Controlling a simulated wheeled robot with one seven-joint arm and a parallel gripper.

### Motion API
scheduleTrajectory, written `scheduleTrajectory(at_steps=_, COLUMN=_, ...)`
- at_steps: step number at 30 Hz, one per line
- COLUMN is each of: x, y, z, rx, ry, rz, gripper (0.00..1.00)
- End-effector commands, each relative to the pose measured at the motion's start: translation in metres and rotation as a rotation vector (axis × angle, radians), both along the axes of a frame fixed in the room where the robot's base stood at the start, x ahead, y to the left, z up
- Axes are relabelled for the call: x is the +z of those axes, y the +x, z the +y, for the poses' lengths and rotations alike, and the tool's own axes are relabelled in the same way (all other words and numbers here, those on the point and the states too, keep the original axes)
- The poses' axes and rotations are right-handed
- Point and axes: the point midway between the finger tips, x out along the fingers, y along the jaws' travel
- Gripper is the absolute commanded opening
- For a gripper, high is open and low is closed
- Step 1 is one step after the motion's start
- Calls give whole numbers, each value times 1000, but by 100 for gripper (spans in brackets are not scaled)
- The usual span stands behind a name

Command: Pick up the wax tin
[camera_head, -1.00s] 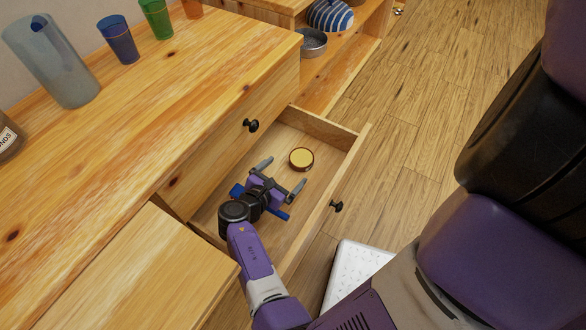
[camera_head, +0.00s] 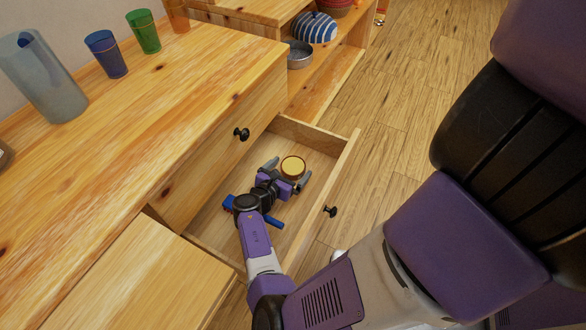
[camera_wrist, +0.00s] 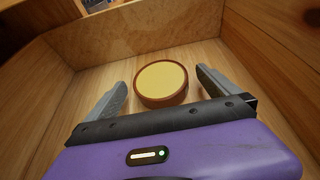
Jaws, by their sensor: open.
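The wax tin (camera_head: 292,168) is a small round tin with a yellow top and a brown rim. It lies flat on the floor of the open drawer (camera_head: 351,150). In the wrist view the tin (camera_wrist: 161,82) sits ahead of my gripper, roughly midway between the two grey fingers. My gripper (camera_head: 288,172) is inside the drawer, open, with one finger on each side of the tin. The wrist view also shows my gripper (camera_wrist: 161,90) with clear gaps between both fingers and the tin. Nothing is held.
The drawer's wooden walls stand close around my gripper. A black knob (camera_head: 330,211) is on the drawer front and another (camera_head: 242,133) on the closed drawer. Several cups, such as the green cup (camera_head: 144,32), stand on the cabinet top. A metal bowl (camera_head: 299,54) sits on a shelf behind.

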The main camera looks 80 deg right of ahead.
Motion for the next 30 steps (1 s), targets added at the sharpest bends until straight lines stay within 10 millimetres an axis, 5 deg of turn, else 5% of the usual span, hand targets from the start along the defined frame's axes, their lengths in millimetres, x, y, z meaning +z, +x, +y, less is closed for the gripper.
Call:
scheduleTrajectory(at_steps=9, x=-1, y=-1, z=-4, rx=2, ry=0, rz=-1, gripper=100)
scheduleTrajectory(at_steps=21, x=-1, y=-1, z=-4, rx=1, ry=-1, rz=0, gripper=27)
scheduleTrajectory(at_steps=30, x=4, y=0, z=-4, rx=2, ry=-1, rz=-1, gripper=27)
